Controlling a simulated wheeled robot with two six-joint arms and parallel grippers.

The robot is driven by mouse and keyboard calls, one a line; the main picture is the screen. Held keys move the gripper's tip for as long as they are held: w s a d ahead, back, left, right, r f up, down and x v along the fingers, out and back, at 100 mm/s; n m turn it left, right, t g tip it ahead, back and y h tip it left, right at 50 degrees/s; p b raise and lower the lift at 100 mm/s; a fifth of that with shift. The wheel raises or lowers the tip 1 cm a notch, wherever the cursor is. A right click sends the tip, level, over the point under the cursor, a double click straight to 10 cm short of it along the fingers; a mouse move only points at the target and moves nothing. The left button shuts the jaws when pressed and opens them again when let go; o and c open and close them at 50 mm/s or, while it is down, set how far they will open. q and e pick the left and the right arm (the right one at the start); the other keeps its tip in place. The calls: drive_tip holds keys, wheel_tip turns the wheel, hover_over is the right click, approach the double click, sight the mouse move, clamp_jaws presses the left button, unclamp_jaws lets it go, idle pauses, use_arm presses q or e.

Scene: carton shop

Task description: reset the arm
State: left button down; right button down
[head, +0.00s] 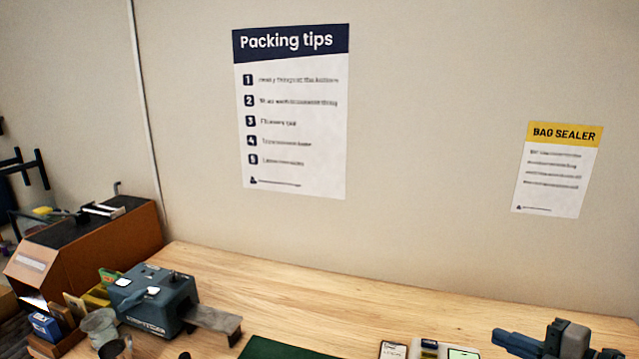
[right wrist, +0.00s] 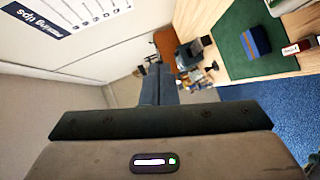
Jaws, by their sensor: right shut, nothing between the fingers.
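My right gripper (head: 518,344) shows at the bottom right of the head view, above the bench's right part. Its blue-grey fingers are together with nothing between them. In the right wrist view the fingers (right wrist: 158,86) stick out past the dark gripper body, also closed and empty. The lower part of my right arm is cut off by the head view's bottom edge. My left gripper is in neither view.
The wooden bench (head: 330,290) is bare along the wall. A grey-blue machine (head: 155,298) and an orange-brown machine (head: 85,248) stand at left. A green mat (head: 278,349) lies at the front; a dark blue block (right wrist: 256,40) is on it.

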drive_tip(key=s+d+f+m+h, duration=0.4)
drive_tip(key=f+m+h, duration=0.2)
drive_tip(key=f+m, duration=0.2)
drive_tip(key=s+d+f+m+h, duration=0.3)
drive_tip(key=f+m+h, duration=0.3)
drive_tip(key=f+m, duration=0.25)
drive_tip(key=s+a+f+m+g+y, duration=0.1)
drive_tip(key=s+a+f+m+g, duration=0.25)
drive_tip(key=s+a+f, duration=0.35)
drive_tip(key=s+a+f+m+g+y, duration=0.1)
drive_tip(key=s+a+f+m+g, duration=0.1)
drive_tip(key=s+a+f+g, duration=0.45)
drive_tip(key=s+d+b+x, duration=0.15)
drive_tip(key=b+x, duration=0.25)
drive_tip(key=x, duration=0.8)
drive_tip(key=s+f+b+x, duration=0.1)
drive_tip(key=s+b+x, duration=0.2)
drive_tip(key=x, duration=0.8)
drive_tip(key=s+d+b+x, duration=0.15)
drive_tip(key=b+x, duration=0.25)
drive_tip(key=x, duration=0.8)
drive_tip(key=s+f+b, duration=0.5)
drive_tip(key=s+f, duration=0.4)
drive_tip(key=f, duration=0.7)
drive_tip(key=s+d+f+b, duration=0.1)
drive_tip(key=s+f+b, duration=0.5)
drive_tip(key=f, duration=1.1)
drive_tip(key=s, duration=0.3)
drive_tip(key=shift+m+g, duration=0.3)
drive_tip(key=shift+g, duration=0.1)
